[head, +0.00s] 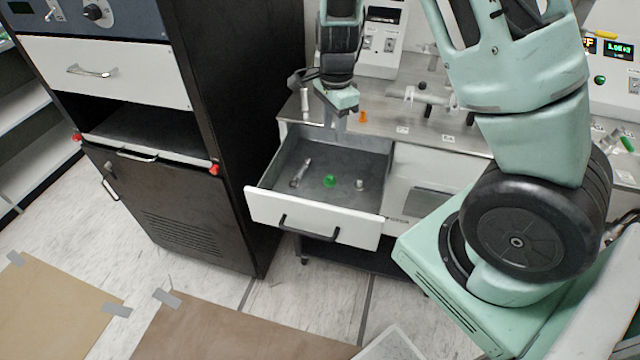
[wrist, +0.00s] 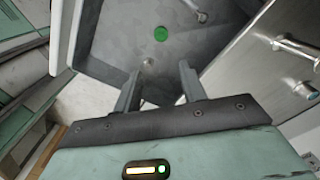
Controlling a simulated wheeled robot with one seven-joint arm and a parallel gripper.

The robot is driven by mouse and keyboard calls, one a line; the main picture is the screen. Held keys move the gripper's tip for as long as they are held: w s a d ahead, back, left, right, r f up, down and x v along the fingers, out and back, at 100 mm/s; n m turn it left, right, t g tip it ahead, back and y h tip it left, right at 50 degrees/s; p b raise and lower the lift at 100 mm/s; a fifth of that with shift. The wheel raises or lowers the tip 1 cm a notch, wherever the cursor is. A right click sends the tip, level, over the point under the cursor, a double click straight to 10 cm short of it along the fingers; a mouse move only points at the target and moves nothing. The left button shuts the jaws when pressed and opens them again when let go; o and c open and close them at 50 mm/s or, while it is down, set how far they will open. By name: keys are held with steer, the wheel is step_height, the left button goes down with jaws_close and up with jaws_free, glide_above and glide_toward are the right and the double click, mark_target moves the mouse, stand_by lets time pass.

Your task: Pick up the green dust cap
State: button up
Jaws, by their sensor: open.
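The green dust cap (head: 330,181) lies on the floor of an open drawer (head: 314,214), between two metal fittings. In the wrist view the green dust cap (wrist: 160,34) shows beyond my fingertips, near the top middle. My gripper (head: 341,116) is above the back part of the drawer in the head view. The wrist view shows my gripper (wrist: 158,82) with its two fingers spread and nothing between them at the tips. The cap is apart from both fingers.
A long metal fitting (head: 300,172) lies left of the cap and a small one (head: 360,184) right of it. The drawer's walls surround them. A steel counter (head: 430,128) with fittings and an orange piece (head: 364,117) is behind. A black cabinet (head: 215,120) stands at left.

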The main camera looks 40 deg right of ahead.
glide_above(331, 176)
step_height(331, 176, down, 10)
steer(key=shift+s+r, duration=0.1)
steer(key=shift+s, duration=0.05)
steer(key=shift+w+f+p, duration=0.2)
steer(key=shift+f+p, duration=0.4)
steer(key=shift+f, duration=2.55)
jaws_close()
